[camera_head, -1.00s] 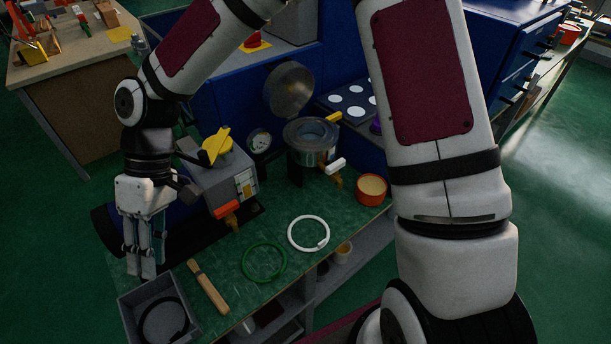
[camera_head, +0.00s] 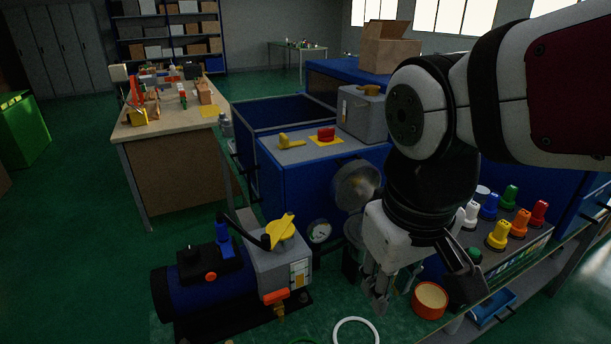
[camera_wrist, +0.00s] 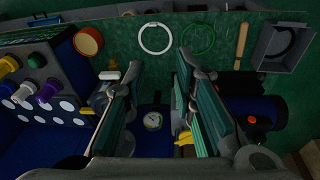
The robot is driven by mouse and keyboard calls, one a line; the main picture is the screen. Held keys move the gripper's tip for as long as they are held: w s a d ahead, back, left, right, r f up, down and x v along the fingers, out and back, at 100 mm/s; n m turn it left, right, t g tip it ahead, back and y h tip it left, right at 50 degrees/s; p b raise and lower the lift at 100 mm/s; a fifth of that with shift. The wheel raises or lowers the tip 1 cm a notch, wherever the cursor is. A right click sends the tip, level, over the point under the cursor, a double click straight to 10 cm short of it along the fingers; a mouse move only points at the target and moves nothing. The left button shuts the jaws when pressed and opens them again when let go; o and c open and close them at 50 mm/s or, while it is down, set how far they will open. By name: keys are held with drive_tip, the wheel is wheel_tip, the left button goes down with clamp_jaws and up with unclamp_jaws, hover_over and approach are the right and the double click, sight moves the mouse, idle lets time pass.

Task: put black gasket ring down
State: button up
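My gripper (camera_head: 377,298) hangs over the bench, in front of the raised round lid (camera_head: 357,186) and the partly hidden metal pot. In the wrist view its two fingers (camera_wrist: 160,68) stand apart with nothing visible between them; the bench and a gauge show through the gap. A white ring (camera_wrist: 141,41) and a green ring (camera_wrist: 212,40) lie on the green bench top.
An orange-rimmed cup (camera_head: 430,314) stands right of my gripper. A blue pump (camera_head: 205,290) and a valve block with a yellow handle (camera_head: 283,231) stand left. Coloured knobs (camera_head: 498,236) line the panel at right. A wooden-handled tool (camera_wrist: 242,42) lies near the bin.

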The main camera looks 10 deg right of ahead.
drive_tip(key=shift+m+t+y, duration=0.4)
drive_tip(key=shift+m+t, duration=0.3)
drive_tip(key=shift+m, duration=0.2)
drive_tip(key=s, duration=0.1)
drive_tip(key=s+d, duration=0.1)
drive_tip(key=s, duration=0.1)
drive_tip(key=s+d+r, duration=0.1)
drive_tip(key=shift+s+d+r, duration=0.1)
drive_tip(key=shift+s+d, duration=0.05)
drive_tip(key=shift+d, duration=0.1)
